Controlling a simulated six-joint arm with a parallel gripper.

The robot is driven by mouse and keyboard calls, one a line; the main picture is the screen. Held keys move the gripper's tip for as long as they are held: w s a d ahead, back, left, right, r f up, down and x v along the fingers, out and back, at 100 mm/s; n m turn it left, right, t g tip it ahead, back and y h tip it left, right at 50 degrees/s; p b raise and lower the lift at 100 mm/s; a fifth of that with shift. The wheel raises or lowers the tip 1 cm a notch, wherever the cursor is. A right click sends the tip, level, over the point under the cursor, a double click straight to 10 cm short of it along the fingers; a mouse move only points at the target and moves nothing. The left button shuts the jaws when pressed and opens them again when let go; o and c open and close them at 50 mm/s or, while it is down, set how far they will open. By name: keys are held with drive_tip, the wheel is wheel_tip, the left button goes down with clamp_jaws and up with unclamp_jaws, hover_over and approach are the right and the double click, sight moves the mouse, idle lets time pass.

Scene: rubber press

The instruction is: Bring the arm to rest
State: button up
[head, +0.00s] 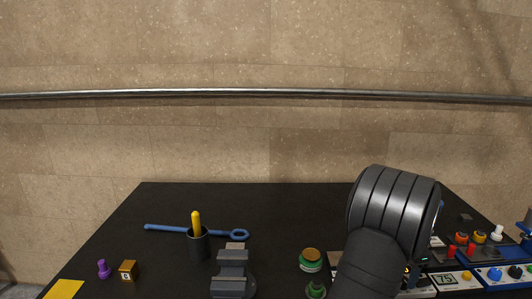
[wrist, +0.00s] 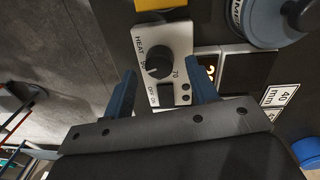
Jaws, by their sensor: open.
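My gripper (wrist: 165,82) shows in the wrist view with its two blue fingers spread apart and nothing held between them. Behind the gap is a light grey HEAT panel (wrist: 178,42) with a black knob (wrist: 159,58) and an OFF/ON switch. I cannot tell whether the fingers touch the panel. In the head view my dark arm rises at the right of the table and hides its own gripper and part of the panels behind it.
The black table (head: 290,215) holds a blue ring-ended tool (head: 165,228), a dark cup (head: 199,246) with a yellow item, a grey vise (head: 233,275), a purple piece (head: 104,268) and a gold block (head: 128,271). Control panels with knobs (head: 480,237) crowd the right. The table's back middle is clear.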

drive_tip(key=shift+f, duration=0.85)
wheel_tip(320, 180, up, 17)
drive_tip(key=w, duration=0.1)
drive_tip(key=f, duration=1.1)
drive_tip(key=s+f, duration=0.1)
drive_tip(key=f, duration=0.5)
drive_tip(key=shift+f, duration=0.1)
drive_tip(key=n, duration=0.8)
drive_tip(key=shift+a+n, duration=0.1)
drive_tip(key=shift+n, duration=0.3)
drive_tip(key=n, duration=0.4)
drive_tip(key=shift+s+n+h, duration=0.1)
drive_tip(key=shift+n+h, duration=0.2)
drive_tip(key=n, duration=0.4)
drive_tip(key=shift+t, duration=0.3)
